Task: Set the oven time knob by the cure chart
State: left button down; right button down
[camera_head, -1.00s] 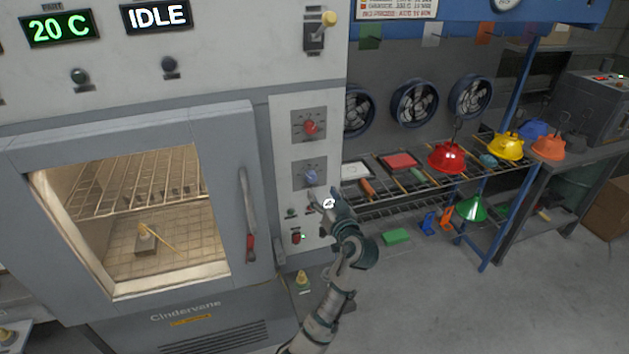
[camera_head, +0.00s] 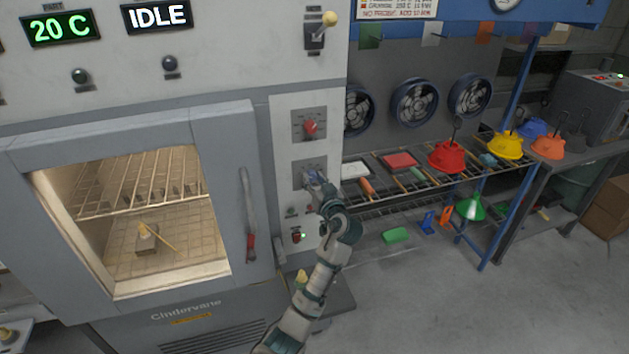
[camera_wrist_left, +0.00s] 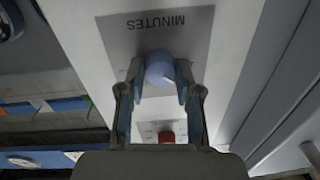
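The oven's time knob is the blue knob (camera_wrist_left: 160,69) on a grey plate marked MINUTES; it also shows in the head view (camera_head: 310,175), partly covered by my gripper. My left gripper (camera_wrist_left: 161,82) has its two fingers apart, one on each side of the knob. In the head view my left gripper (camera_head: 315,179) is at the knob on the oven's control panel. I cannot tell whether the fingers touch the knob. The cure chart (camera_head: 397,8) is cut off at the top edge, and its text is too small to read surely. My right gripper is out of view.
A red knob (camera_head: 311,127) sits above the blue one, and a red button (camera_head: 296,237) and small lights sit below. The oven door (camera_head: 125,210) is shut; displays read 20 C and IDLE. A rack (camera_head: 440,190) with coloured hoods stands at right.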

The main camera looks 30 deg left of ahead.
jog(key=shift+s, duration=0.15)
pick_arm(q)
jog(key=shift+d+r+m+p, duration=0.1)
jog(key=shift+m+p, duration=0.35)
jog(key=shift+m, duration=0.55)
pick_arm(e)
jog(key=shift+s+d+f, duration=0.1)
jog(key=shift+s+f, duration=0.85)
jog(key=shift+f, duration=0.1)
pick_arm(q)
jog(key=c, duration=0.8)
grip_release()
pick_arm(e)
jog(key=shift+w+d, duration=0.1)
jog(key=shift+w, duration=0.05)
